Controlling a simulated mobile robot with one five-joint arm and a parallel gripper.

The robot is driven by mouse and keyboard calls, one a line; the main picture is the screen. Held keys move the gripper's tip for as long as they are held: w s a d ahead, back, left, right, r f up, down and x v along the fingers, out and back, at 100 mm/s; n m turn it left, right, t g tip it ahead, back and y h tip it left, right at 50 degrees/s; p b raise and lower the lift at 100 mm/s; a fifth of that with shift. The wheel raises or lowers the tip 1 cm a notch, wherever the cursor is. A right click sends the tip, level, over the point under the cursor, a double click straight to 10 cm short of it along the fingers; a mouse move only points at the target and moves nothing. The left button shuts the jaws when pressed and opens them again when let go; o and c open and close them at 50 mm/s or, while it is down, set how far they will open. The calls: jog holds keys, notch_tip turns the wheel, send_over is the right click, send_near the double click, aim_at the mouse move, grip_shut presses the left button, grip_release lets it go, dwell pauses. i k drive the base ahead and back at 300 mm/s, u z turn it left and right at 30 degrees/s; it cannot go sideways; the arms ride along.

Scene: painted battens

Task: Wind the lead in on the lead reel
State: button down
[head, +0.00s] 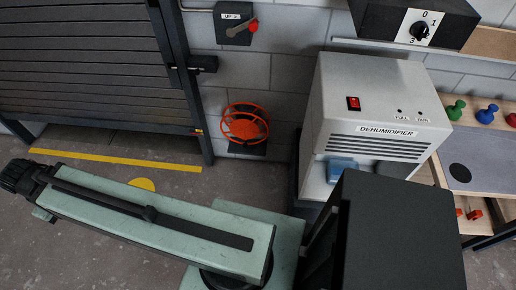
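The lead reel (246,123) is an orange-red open wheel low on the grey block wall, between the dark slatted door and the dehumidifier. A small black piece (247,149) sits directly below it. The reel's handle and its lead are too small to make out. My pale green arm lies across the lower left, well to the front of the reel and apart from it. Its far end reaches the left edge of the picture. I see no gripper fingers in this view.
The white dehumidifier (378,116) stands right of the reel, with a blue piece (343,170) at its front. The slatted door (90,70) is at left. A red-handled lever (253,26) is above the reel. A bench (470,163) with coloured knobs is at right. Floor before the reel looks clear.

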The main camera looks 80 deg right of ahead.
aim_at(245, 127)
jog(key=k, duration=1.3)
jog(key=z, duration=0.35)
jog(key=i, duration=1)
jog(key=u, duration=0.05)
